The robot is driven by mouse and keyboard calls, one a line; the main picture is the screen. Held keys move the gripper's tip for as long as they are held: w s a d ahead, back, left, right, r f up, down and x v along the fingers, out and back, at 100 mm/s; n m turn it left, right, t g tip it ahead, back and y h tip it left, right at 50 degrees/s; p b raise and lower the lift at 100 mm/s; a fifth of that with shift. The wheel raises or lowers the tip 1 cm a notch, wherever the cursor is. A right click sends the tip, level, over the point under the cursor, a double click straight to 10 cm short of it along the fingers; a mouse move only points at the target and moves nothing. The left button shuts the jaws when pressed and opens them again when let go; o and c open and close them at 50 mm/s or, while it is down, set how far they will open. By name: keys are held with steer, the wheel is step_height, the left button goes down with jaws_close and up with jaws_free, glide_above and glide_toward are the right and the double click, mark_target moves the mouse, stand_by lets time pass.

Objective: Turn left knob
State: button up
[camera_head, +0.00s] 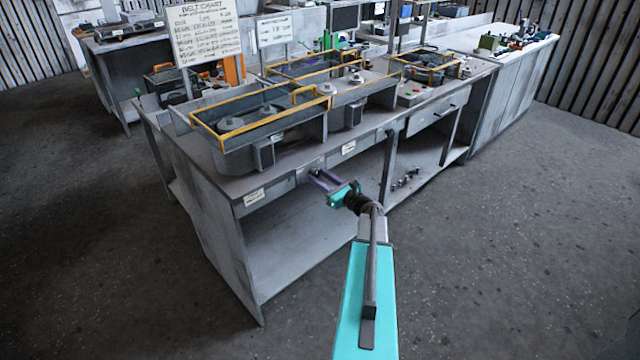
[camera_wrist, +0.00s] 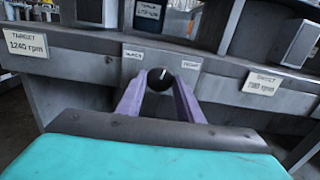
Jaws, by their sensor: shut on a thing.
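A dark round knob (camera_wrist: 160,78) with a white pointer mark sits on the grey front rail of the bench, between two small white labels, in the wrist view. The mark points roughly upward. My gripper (camera_wrist: 158,92) has its two purple fingers on either side of the knob and is shut on it. In the head view my gripper (camera_head: 316,177) reaches the front rail of the near bench from the front. The knob is mostly hidden by the fingers there.
A target tag reading 1240 rpm (camera_wrist: 25,43) is left of the knob, and another tag (camera_wrist: 262,82) is right. The bench (camera_head: 205,180) carries yellow-framed blower housings (camera_head: 262,120). Below is an open shelf. The floor (camera_head: 480,250) to the right is clear.

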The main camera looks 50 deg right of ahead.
steer(key=shift+f+n+b, duration=0.1)
steer(key=shift+n+b, duration=0.8)
steer(key=shift+b, duration=0.9)
steer(key=o, duration=1.1)
steer(key=shift+c, duration=0.2)
steer(key=shift+s, duration=0.1)
steer(key=s+a+b, duration=0.1)
steer(key=s+b, duration=0.1)
steer(key=s, duration=1.1)
steer(key=shift+s+b, duration=0.3)
steer(key=shift+b, duration=0.1)
